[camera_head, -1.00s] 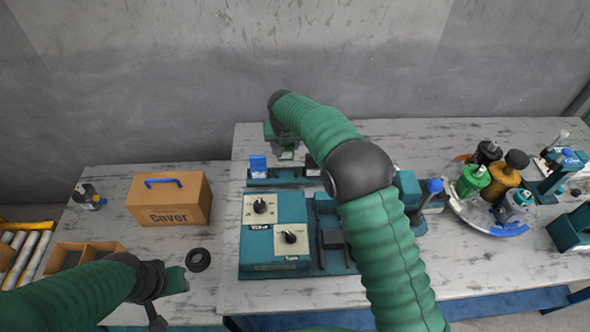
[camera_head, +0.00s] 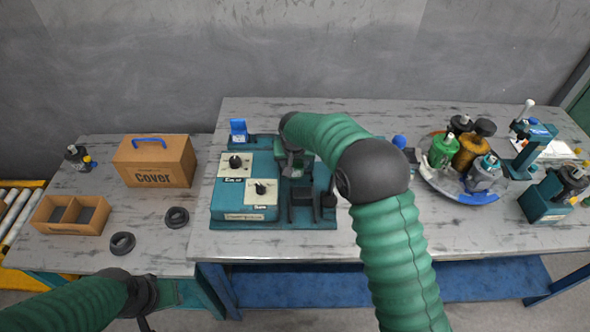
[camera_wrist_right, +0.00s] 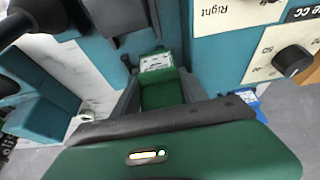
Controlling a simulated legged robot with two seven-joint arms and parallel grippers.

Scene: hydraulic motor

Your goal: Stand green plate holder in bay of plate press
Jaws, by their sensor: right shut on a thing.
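The teal plate press (camera_head: 230,213) stands on the main table, with two knob panels on its left and dark upright rails (camera_head: 304,214) at its right front. My right gripper (camera_head: 293,168) is over the press, beside the knob panels, pointing down. The wrist view shows it shut on the green plate holder (camera_wrist_right: 160,92), which has a pale patch at its end. The holder lies between teal blocks of the press; whether it touches the bay floor is hidden. My left gripper (camera_head: 166,294) is low at the left, away from the press; its jaws are unclear.
A Cover box (camera_head: 155,165), a divided tray (camera_head: 70,214) and two black rings (camera_head: 122,243) are on the left table. A blue piece (camera_head: 238,130) stands behind the press. A round tray (camera_head: 450,188) with several motors is at the right. The front table strip is clear.

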